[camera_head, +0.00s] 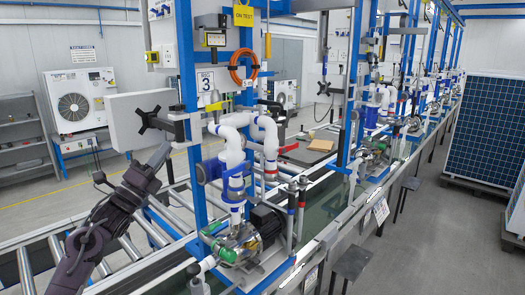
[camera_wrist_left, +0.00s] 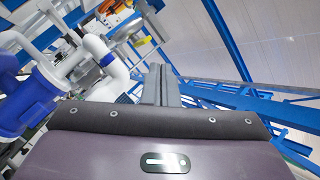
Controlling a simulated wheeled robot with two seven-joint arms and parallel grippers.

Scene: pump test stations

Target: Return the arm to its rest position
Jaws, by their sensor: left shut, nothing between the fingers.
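My left arm, dark purple-grey, rises from the lower left of the head view. Its left gripper (camera_head: 162,154) points up and away, just below a grey monitor (camera_head: 135,118) on a black bracket and left of the pump station's blue post (camera_head: 187,130). In the left wrist view the two grey fingers of the left gripper (camera_wrist_left: 160,82) are together with nothing between them. Whether the fingertips touch anything near the bracket I cannot tell. My right gripper is in neither view.
White pipes (camera_head: 232,150) and a green-and-black pump (camera_head: 250,232) stand right of the arm. A roller conveyor (camera_head: 140,238) runs beneath it. In the wrist view, a blue-and-white pipe fitting (camera_wrist_left: 38,95) is close on the left. A grey aisle floor (camera_head: 430,240) is open at right.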

